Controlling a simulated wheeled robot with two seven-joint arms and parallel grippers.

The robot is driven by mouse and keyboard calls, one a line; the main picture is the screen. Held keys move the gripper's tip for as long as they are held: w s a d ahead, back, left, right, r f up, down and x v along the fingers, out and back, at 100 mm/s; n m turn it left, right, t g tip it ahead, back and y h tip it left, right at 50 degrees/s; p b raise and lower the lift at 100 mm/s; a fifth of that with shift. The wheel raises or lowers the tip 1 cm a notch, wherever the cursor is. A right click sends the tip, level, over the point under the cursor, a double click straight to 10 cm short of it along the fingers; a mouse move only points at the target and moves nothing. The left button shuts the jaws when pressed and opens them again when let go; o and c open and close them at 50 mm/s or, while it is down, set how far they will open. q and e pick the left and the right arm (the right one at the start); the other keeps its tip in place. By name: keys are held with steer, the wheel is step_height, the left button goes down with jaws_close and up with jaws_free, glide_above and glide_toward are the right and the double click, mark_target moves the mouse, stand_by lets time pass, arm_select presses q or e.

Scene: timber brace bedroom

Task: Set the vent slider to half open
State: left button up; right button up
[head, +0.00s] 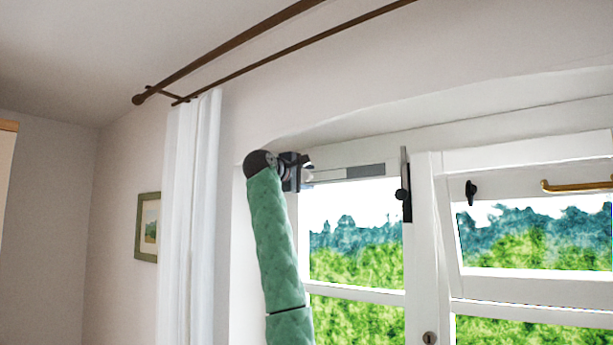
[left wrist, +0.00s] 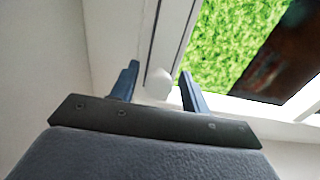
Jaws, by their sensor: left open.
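The vent strip (head: 345,173) runs along the top rail of the left window sash in the head view. It is pale on its left part, with a grey section (head: 366,171) to the right. My left gripper (head: 306,164) is at the strip's left end, up against the window frame. In the left wrist view my left gripper (left wrist: 159,70) is open, its two bluish fingers apart. The gripper hides the strip's left end in the head view. My right gripper is not in view.
A black latch (head: 405,195) stands on the window frame right of the strip. A small tilted pane (head: 530,235) with a brass handle (head: 577,186) is further right. A white curtain (head: 190,200) hangs left of my arm, under dark rods (head: 235,42).

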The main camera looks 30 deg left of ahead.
mark_target(325, 176)
arm_select(q)
steer(key=shift+w, duration=0.1)
steer(key=shift+c, duration=1)
jaws_close()
steer(key=shift+d+f, duration=0.1)
steer(key=shift+d, duration=0.15)
steer(key=d, duration=0.1)
steer(key=d+b, duration=0.1)
steer(key=d, duration=0.1)
steer(key=d+b, duration=0.1)
steer(key=shift+s+d, duration=0.3)
steer(key=shift+s, duration=0.05)
steer(key=shift+d, duration=0.15)
steer(key=shift+a, duration=0.2)
steer(key=shift+o, duration=1)
jaws_free()
steer(key=shift+a, duration=0.15)
